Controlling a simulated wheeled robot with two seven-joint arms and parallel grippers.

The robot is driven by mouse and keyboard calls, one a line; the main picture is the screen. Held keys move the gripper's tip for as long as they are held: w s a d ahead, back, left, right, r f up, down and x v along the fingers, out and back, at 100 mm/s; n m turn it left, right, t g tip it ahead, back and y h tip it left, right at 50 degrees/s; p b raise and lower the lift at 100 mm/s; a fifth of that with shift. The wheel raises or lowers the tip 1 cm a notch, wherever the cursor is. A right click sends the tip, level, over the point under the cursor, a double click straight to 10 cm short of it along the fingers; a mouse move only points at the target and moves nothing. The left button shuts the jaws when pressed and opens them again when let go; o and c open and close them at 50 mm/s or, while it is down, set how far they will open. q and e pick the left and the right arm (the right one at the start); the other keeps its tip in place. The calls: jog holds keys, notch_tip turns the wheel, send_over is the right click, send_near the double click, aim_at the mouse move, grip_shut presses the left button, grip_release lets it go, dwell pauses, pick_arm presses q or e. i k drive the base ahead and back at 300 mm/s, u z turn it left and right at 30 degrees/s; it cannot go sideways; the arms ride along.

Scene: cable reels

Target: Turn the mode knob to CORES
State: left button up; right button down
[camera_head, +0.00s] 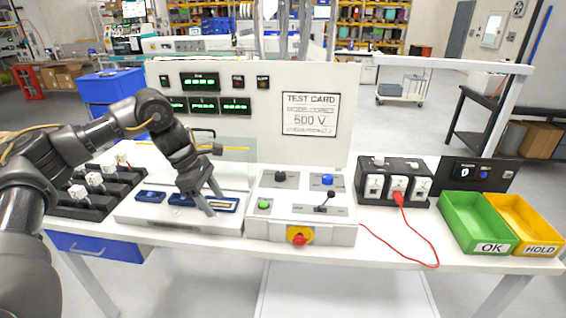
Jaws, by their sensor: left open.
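A white control box (301,232) stands on the table in front of the upright panel. The labels are too small to read, so I cannot tell the knob's setting. The test card (310,114) on the panel appears to read "MODE: CORES" and "500 V". My left gripper (217,204) is open and points down left of the control box, apart from the black knob. My right gripper is out of view.
A white fixture (140,213) with blue parts lies under my left gripper. A black block with white clamps (97,188) is at left. A black socket unit (375,166) with a red cable (424,240), green OK tray (463,233) and yellow HOLD tray (543,241) stand right.

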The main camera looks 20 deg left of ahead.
aim_at(281, 176)
jog(key=i, duration=1.05)
jog(key=z, duration=0.05)
